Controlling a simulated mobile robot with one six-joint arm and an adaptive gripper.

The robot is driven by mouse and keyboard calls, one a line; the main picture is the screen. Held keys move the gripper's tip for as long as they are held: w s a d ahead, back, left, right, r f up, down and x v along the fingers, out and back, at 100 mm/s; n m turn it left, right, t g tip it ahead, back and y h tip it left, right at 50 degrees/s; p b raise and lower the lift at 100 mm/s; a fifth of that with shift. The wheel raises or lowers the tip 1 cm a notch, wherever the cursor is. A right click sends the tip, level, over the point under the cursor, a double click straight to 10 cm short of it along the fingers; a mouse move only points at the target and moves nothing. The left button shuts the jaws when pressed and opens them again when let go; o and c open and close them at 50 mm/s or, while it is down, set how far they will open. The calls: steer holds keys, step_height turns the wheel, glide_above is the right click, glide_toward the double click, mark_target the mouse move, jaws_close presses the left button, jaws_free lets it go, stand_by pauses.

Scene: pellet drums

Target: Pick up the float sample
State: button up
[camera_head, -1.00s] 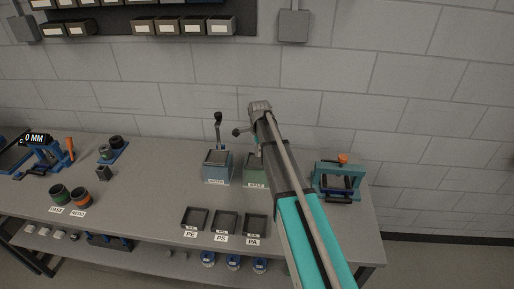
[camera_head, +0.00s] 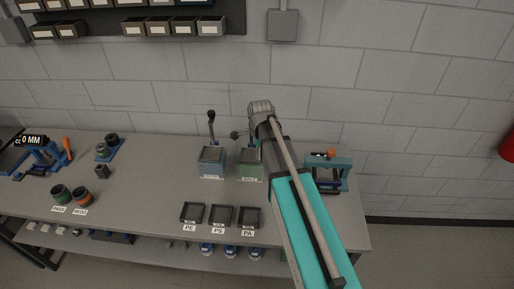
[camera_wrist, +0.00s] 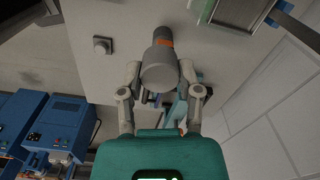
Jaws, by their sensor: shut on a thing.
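In the wrist view, my gripper (camera_wrist: 160,82) is shut on a grey cylindrical piece (camera_wrist: 158,68) with an orange band, held between the two fingers. I cannot tell whether this piece is the float sample or holds it. The blue water tank (camera_head: 212,165) and green salt tank (camera_head: 250,172) stand side by side. The PE tray (camera_head: 192,222), PS tray (camera_head: 221,226) and PA tray (camera_head: 250,228) stand in front.
A teal frame (camera_head: 343,172) stands at the bench's right end. Two cups, green (camera_head: 60,192) and orange-rimmed (camera_head: 83,197), and a blue gauge (camera_head: 45,158) are at left. The wall is close behind.

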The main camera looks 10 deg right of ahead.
steer(key=shift+s+f, duration=0.1)
stand_by(0.7)
step_height(320, 180, down, 14)
steer(key=b, duration=1.4)
steer(key=shift+r, duration=0.2)
steer(key=shift+s, duration=0.15)
